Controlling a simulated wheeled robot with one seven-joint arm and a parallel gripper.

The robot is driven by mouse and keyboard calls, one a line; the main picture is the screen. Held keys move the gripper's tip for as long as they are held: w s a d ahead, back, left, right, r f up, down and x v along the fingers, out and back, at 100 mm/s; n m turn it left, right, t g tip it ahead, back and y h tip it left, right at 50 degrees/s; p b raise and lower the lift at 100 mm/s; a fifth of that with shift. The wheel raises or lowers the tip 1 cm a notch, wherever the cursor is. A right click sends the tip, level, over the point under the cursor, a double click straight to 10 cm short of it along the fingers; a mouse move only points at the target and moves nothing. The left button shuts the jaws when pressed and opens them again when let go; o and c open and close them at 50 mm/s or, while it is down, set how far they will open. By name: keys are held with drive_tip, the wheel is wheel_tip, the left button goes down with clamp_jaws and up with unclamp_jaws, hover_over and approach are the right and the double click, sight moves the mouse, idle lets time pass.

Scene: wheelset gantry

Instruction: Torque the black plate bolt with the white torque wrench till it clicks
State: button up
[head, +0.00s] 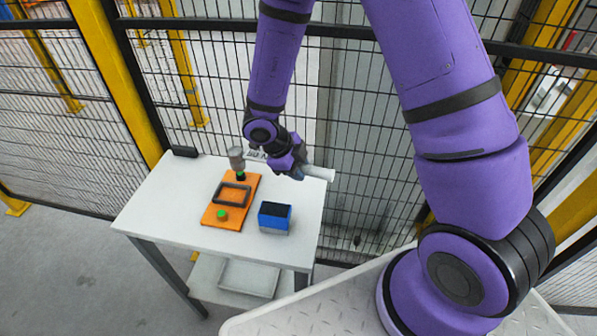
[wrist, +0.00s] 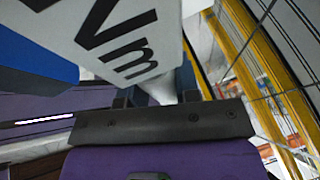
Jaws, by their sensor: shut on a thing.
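The white torque wrench (head: 319,173) is in my gripper (head: 286,163), held roughly level above the back of the white table. Its grey cylindrical head (head: 236,158) is at the left, over the far end of the orange plate (head: 212,215). A small dark bolt (head: 241,177) with a hint of green shows just under that head; I cannot tell whether they touch. In the wrist view the wrench's white body with "Nm" lettering (wrist: 125,45) fills the upper left, close to the jaws. The fingertips are largely hidden there.
A black rectangular frame (head: 218,202) lies on the orange plate. A blue box with a dark top (head: 274,222) stands right of it. A small black block (head: 185,151) is at the table's (head: 160,210) back left corner. A mesh fence (head: 345,130) stands close behind.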

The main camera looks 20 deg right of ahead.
drive_tip(key=shift+r, duration=0.5)
drive_tip(key=shift+r, duration=2.5)
drive_tip(key=shift+s, duration=0.15)
